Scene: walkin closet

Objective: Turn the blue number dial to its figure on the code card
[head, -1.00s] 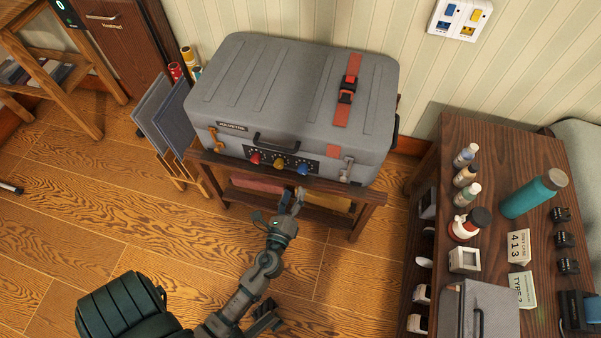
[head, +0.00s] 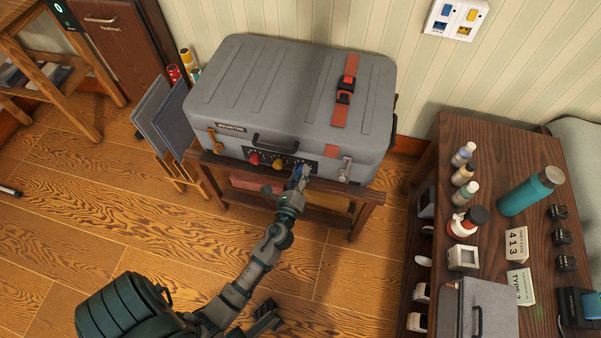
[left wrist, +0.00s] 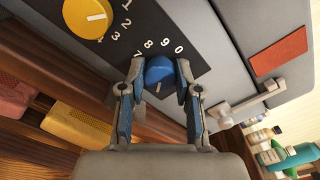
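The grey suitcase (head: 290,90) lies on a wooden stand, with a dark dial panel on its front. The red dial (head: 254,159) and yellow dial (head: 277,163) show there. The blue dial (left wrist: 160,70) sits between the two fingertips of my left gripper (left wrist: 160,74), with figures 7, 8, 9, 0 printed above it. The fingers stand close on either side; I cannot tell if they touch it. In the head view my left gripper (head: 299,176) covers most of this dial. The code card (head: 517,244) on the right table reads 413. My right gripper is not seen.
The dark wooden table (head: 510,140) at right holds bottles, a teal flask (head: 531,191), a second card (head: 521,287) and a grey case (head: 488,308). A latch (left wrist: 240,106) is right of the blue dial. Open floor lies in front of the stand.

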